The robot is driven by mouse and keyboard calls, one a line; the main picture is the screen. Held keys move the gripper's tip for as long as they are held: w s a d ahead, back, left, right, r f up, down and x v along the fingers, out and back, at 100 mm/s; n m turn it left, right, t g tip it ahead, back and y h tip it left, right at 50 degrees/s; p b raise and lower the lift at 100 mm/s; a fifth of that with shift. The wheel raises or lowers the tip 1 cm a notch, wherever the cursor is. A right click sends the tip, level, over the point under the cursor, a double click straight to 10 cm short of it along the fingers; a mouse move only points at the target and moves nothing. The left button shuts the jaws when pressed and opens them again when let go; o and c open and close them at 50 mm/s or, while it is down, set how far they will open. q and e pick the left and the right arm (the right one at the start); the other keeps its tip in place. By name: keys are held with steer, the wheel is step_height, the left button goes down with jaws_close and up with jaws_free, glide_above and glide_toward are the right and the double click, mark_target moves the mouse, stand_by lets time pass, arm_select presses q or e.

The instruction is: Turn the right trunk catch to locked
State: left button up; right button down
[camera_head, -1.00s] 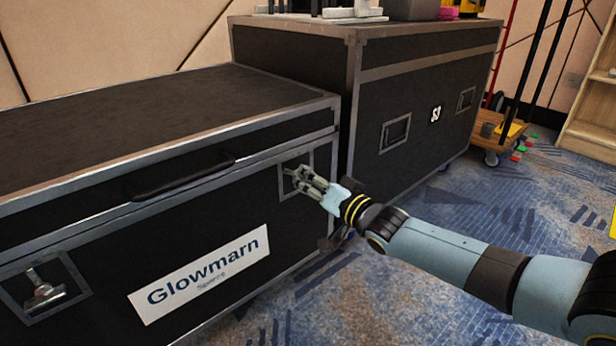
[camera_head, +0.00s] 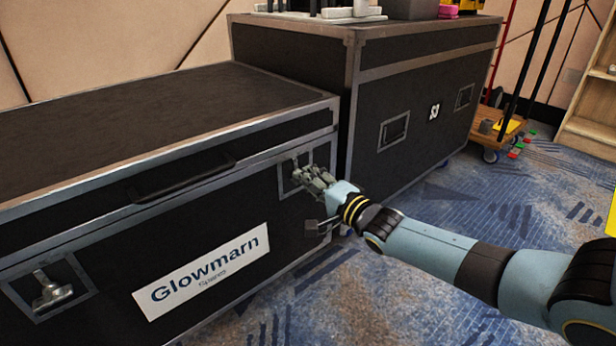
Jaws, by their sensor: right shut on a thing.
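The black trunk (camera_head: 110,235) with metal edges and a white "Glowmarn" label (camera_head: 201,272) fills the left of the head view. Its right catch sits in a square metal recess plate (camera_head: 283,178) near the front right corner. My right gripper (camera_head: 304,172) is at this recess, its fingers shut on the right catch. The fingers cover most of the catch, so its exact angle is hard to tell. The left catch (camera_head: 50,291) shows a metal handle in its own recess at the lower left. My left gripper is not in view.
A taller black case (camera_head: 420,125) stands behind and right of the trunk, with equipment on top. A wooden dolly (camera_head: 497,128) and a shelf (camera_head: 590,120) are farther back right. The patterned carpet (camera_head: 440,215) in front is mostly clear.

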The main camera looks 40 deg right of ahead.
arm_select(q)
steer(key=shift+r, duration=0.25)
arm_select(e)
steer(key=shift+w+d+r+m, duration=0.15)
steer(key=shift+w+r+m, duration=0.15)
steer(key=shift+m, duration=0.3)
steer(key=c, duration=1.5)
jaws_free()
steer(key=shift+f, duration=0.15)
steer(key=shift+o, duration=0.2)
steer(key=shift+f, duration=0.1)
